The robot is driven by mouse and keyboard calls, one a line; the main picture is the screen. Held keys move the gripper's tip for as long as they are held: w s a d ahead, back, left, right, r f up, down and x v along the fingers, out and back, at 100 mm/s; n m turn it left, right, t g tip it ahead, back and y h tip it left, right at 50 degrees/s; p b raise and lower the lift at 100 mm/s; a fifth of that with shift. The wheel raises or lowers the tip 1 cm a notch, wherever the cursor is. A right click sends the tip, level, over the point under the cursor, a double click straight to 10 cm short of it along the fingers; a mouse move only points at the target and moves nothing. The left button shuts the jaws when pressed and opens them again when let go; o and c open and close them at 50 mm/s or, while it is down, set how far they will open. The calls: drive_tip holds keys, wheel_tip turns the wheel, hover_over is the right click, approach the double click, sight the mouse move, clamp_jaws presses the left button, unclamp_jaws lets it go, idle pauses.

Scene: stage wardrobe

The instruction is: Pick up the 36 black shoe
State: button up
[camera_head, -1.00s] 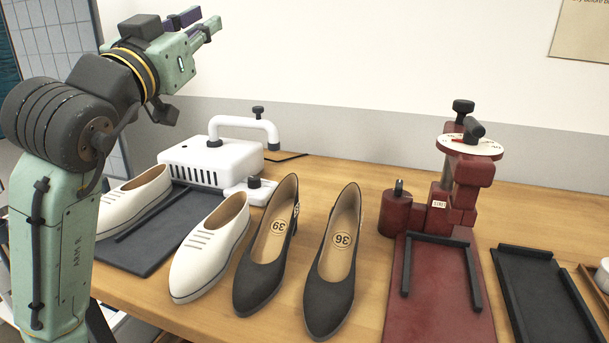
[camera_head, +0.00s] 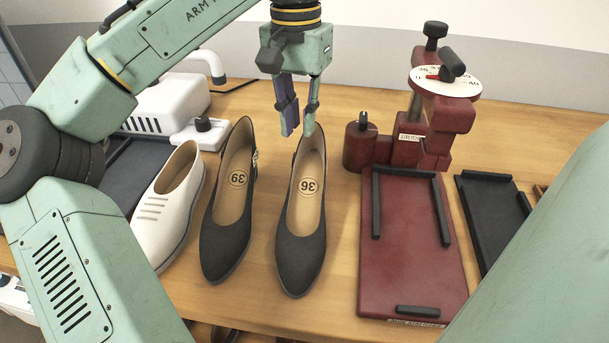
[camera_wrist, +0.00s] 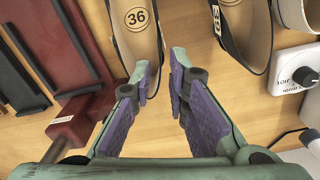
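The 36 black shoe (camera_head: 301,258) stands upright on the wooden table, toe toward the front, with a tan insole marked 36. In the wrist view the shoe's heel end (camera_wrist: 136,42) shows at the top, beside the fingertips. My gripper (camera_head: 298,132) points down at the heel end, with its fingers apart and nothing held. In the wrist view the gripper (camera_wrist: 164,66) is open near the heel rim; I cannot tell whether a finger touches it. The black shoe marked 39 (camera_head: 222,252) stands just left; it is also in the wrist view (camera_wrist: 246,32).
A white shoe (camera_head: 160,222) stands further left, near a white machine (camera_head: 172,105). A red stretcher device (camera_head: 412,270) with a dial stands close on the right, with a black tray (camera_head: 490,205) beyond. Bare table shows behind the shoes.

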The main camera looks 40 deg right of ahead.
sight(301, 140)
drive_tip(key=shift+s+d+f+p, duration=0.1)
drive_tip(key=shift+f+p, duration=0.2)
drive_tip(key=shift+f, duration=2.6)
drive_tip(key=shift+c, duration=0.5)
clamp_jaws()
